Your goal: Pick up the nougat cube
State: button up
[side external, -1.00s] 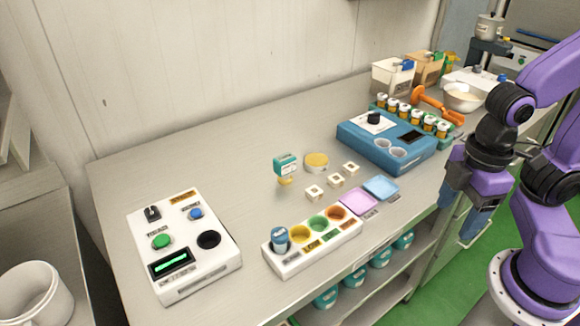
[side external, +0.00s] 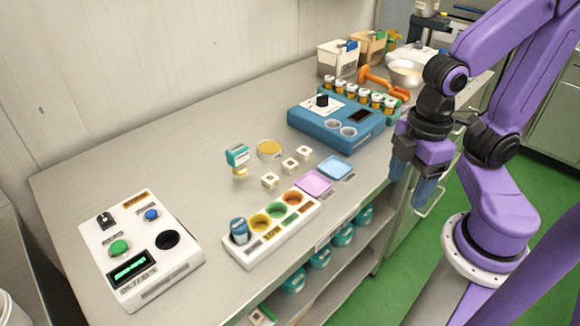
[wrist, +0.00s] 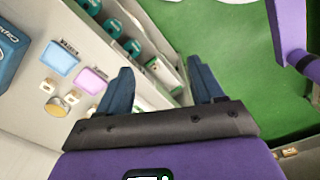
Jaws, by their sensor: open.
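Three small pale cubes with dark square centres stand in a slanting row on the bench: a near one (side external: 270,180), a middle one (side external: 289,165) and a far one (side external: 304,153). I cannot tell which, if any, is the nougat cube. In the wrist view one small pale block (wrist: 48,86) shows at the left. My gripper (side external: 411,184) hangs past the bench's front edge, right of the cubes and well apart from them. Its blue fingers are spread and empty, pointing down. In the wrist view, green floor and shelving show around the fingertips (wrist: 160,66).
A pink pad (side external: 314,183) and a blue pad (side external: 335,167) lie near the front edge. A white holder (side external: 258,245) with coloured wells, a white control box (side external: 185,262) and a blue device (side external: 310,128) stand around the cubes.

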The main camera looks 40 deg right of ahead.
jog(key=w+a+r+n, duration=0.1)
jog(key=w+a+r, duration=0.15)
jog(key=w, duration=0.45)
jog(key=n, duration=0.4)
send_over(291, 163)
jog(key=f, duration=1.1)
jog(key=shift+s+a, duration=0.15)
jog(key=shift+a, duration=0.05)
jog(key=shift+d+f, duration=0.15)
jog(key=shift+f, duration=2.55)
jog(key=shift+w, duration=0.2)
jog(key=c, duration=1.1)
